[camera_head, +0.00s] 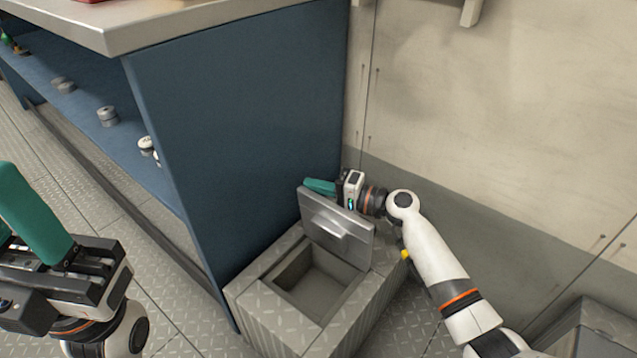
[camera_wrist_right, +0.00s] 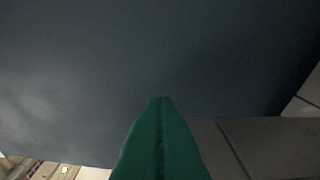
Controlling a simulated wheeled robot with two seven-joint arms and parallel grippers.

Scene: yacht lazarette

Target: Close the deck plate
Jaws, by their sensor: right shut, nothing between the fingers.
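The deck plate (camera_head: 334,225) is a grey metal lid with a raised handle. It stands open, tilted up at the back of a square opening (camera_head: 315,284) in a low tread-plate box (camera_head: 245,295). My right gripper (camera_head: 312,185) is behind the lid's upper edge, shut and empty, its green fingers pointing left; I cannot tell whether it touches the lid. In the right wrist view its fingers (camera_wrist_right: 160,135) are together before a dark surface. My left gripper (camera_head: 25,220) is at the left edge, away from the box, partly cut off; its opening is unclear.
A blue cabinet (camera_head: 235,140) with a metal top (camera_head: 150,25) stands right beside the box on the left. Its shelf holds small metal parts (camera_head: 106,116). A pale wall (camera_head: 500,120) closes off the back right. A grey case (camera_head: 590,330) sits at lower right.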

